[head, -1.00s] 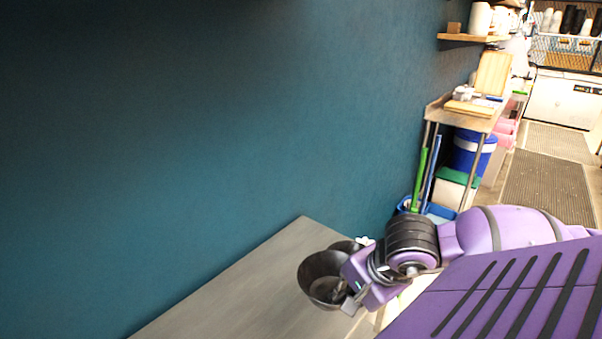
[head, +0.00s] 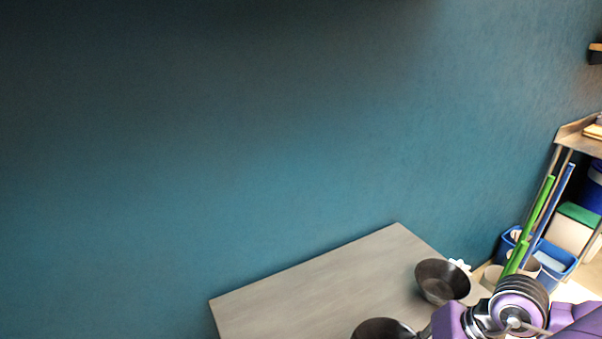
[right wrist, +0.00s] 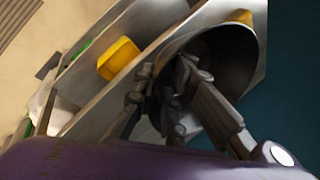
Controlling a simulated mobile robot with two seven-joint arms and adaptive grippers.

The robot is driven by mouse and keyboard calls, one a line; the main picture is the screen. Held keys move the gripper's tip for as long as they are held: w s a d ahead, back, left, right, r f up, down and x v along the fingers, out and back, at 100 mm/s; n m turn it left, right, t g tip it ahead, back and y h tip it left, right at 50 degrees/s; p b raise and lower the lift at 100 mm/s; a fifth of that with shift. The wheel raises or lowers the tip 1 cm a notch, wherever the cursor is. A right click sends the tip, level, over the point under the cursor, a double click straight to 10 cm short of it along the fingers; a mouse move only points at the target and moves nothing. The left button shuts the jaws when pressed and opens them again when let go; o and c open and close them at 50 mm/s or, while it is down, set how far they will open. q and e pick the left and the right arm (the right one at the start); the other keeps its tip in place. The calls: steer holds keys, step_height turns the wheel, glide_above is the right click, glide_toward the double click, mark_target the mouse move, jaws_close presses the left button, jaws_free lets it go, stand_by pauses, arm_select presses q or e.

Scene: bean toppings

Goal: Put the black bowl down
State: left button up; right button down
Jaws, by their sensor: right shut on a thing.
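One black bowl (head: 376,328) shows at the bottom edge of the head view, partly cut off, over the grey table's front part. My right gripper (head: 427,331) is at its right side. In the right wrist view the gripper (right wrist: 166,84) is shut on the rim of the dark bowl (right wrist: 232,62), with the fingers across its near side. Whether the bowl touches the table is hidden. A second dark bowl (head: 443,281) stands on the table's right end, apart from the held one. My left gripper is not in view.
The grey table (head: 310,290) has a wide bare area left of the bowls, against a teal wall (head: 280,140). A blue bin (head: 555,272) with green and blue handles stands right of the table. A yellow block (right wrist: 118,60) shows in the right wrist view.

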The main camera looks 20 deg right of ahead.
steer(key=w+a+r+n, duration=0.1)
steer(key=w+a+n, duration=0.1)
steer(key=a, duration=0.1)
steer(key=w+a+r+n+g, duration=0.1)
steer(key=w+a+r+n, duration=0.1)
steer(key=w+a, duration=0.1)
steer(key=w+a+r+n+g+y, duration=0.1)
steer(key=w+a+r+n, duration=0.1)
steer(key=w+a, duration=0.1)
steer(key=shift+w, duration=0.25)
steer(key=w+a+r+n+g, duration=0.1)
steer(key=w+a+r+n, duration=0.2)
steer(key=w+a+r, duration=0.7)
steer(key=s+d+f, duration=0.1)
steer(key=s+f, duration=0.2)
steer(key=s, duration=0.2)
steer(key=shift+d+f+p, duration=0.15)
steer(key=shift+d+p, duration=0.25)
steer(key=shift+p, duration=0.05)
